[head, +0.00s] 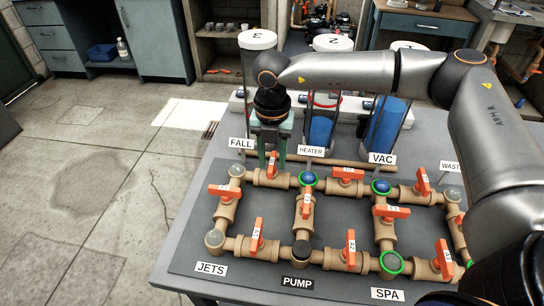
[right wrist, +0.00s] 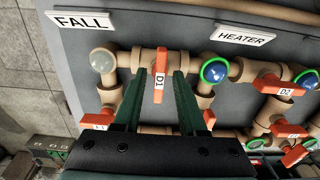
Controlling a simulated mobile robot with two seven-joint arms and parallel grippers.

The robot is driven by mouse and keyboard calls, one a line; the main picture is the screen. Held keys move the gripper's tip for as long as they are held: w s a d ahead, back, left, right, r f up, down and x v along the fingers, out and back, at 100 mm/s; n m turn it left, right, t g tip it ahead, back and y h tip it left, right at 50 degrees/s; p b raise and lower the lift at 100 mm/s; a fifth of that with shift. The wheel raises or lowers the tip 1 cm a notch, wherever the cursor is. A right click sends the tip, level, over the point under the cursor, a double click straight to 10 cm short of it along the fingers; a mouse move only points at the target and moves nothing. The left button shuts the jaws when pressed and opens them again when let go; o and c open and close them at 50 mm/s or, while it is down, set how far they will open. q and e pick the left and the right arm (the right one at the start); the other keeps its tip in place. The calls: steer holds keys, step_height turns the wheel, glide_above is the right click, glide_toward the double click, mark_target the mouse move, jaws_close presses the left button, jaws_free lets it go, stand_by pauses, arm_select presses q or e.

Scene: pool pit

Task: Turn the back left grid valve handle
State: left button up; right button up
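The back left grid valve handle (head: 272,164) is orange and sits on the back pipe between the FALL and HEATER signs. In the right wrist view it is the handle marked D1 (right wrist: 160,76), standing crosswise to its pipe. Contact is not visible. My left gripper is not in view.
Other orange handles, such as D2 (head: 347,174) and A1 (head: 257,235), sit on the tan pipe grid. A green-ringed blue joint (head: 308,178) is just right of the handle. Clear tubes (head: 325,100) stand behind. The floor (head: 90,170) at left is clear.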

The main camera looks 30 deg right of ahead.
jaws_close()
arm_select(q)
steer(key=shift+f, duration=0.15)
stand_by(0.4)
arm_select(e)
steer(key=shift+f+n+b, duration=0.1)
steer(key=shift+n+b, duration=0.3)
steer(key=shift+n, duration=0.7)
steer(key=n, duration=0.2)
steer(key=shift+n+b, duration=0.3)
steer(key=shift+b, duration=0.05)
steer(key=n+b, duration=0.1)
steer(key=n, duration=0.3)
steer(key=n+b, duration=0.1)
steer(key=n, duration=0.4)
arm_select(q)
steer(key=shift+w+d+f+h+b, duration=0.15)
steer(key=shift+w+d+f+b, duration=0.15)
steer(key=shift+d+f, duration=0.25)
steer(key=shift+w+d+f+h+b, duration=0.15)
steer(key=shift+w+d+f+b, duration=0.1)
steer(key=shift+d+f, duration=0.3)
arm_select(e)
steer(key=shift+n, duration=2)
